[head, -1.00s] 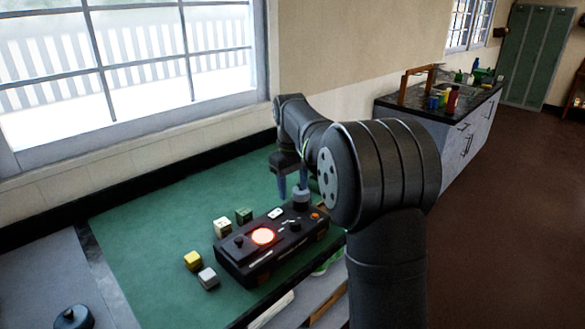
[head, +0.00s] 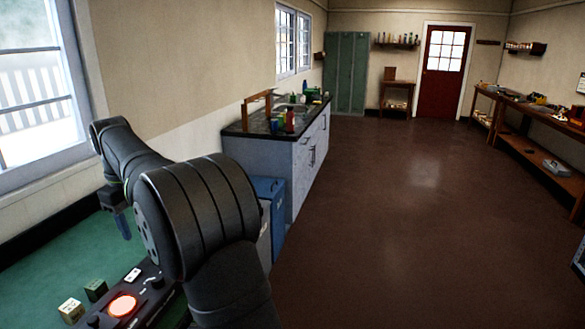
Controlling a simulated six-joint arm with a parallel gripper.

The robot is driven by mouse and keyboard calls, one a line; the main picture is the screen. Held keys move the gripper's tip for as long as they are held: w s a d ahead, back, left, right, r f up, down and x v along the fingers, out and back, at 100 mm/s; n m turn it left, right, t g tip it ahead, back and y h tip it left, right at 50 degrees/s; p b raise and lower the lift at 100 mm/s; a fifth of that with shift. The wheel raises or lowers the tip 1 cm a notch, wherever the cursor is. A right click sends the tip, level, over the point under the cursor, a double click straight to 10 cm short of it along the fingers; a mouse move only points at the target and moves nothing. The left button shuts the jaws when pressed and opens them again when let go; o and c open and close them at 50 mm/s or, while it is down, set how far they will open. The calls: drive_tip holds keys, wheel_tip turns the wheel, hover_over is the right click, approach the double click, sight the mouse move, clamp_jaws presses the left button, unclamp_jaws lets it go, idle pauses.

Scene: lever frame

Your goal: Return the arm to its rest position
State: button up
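My arm shows at the left of the head view, bent, with its end over the green bench top (head: 62,262). My gripper (head: 123,226) points down and hangs above and behind the black control box (head: 147,272), apart from it. One bluish-grey finger shows clearly; the opening between the fingers cannot be made out. Nothing visible hangs from the gripper. The box carries a glowing orange-red disc (head: 122,305) and a white switch plate (head: 133,274). My arm hides the right part of the box, and the picture's lower edge cuts it off.
A cream block (head: 71,310) and a dark green block (head: 95,290) lie beside the box. A window and wall stand behind the bench. A blue bin (head: 268,190) and a sink counter (head: 262,140) stand beyond my arm. The brown floor to the right is clear.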

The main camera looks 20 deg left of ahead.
sight(156, 277)
drive_tip(key=shift+f, duration=0.15)
drive_tip(key=f, duration=1.7)
drive_tip(key=shift+w+f, duration=0.1)
drive_tip(key=shift+w, duration=0.3)
drive_tip(key=shift+d+f, duration=0.1)
drive_tip(key=shift+f, duration=0.05)
drive_tip(key=shift+m, duration=0.5)
drive_tip(key=m, duration=0.3)
drive_tip(key=shift+m, duration=0.4)
drive_tip(key=m, duration=0.5)
drive_tip(key=shift+w, duration=0.1)
drive_tip(key=r, duration=0.7)
drive_tip(key=shift+a, duration=0.2)
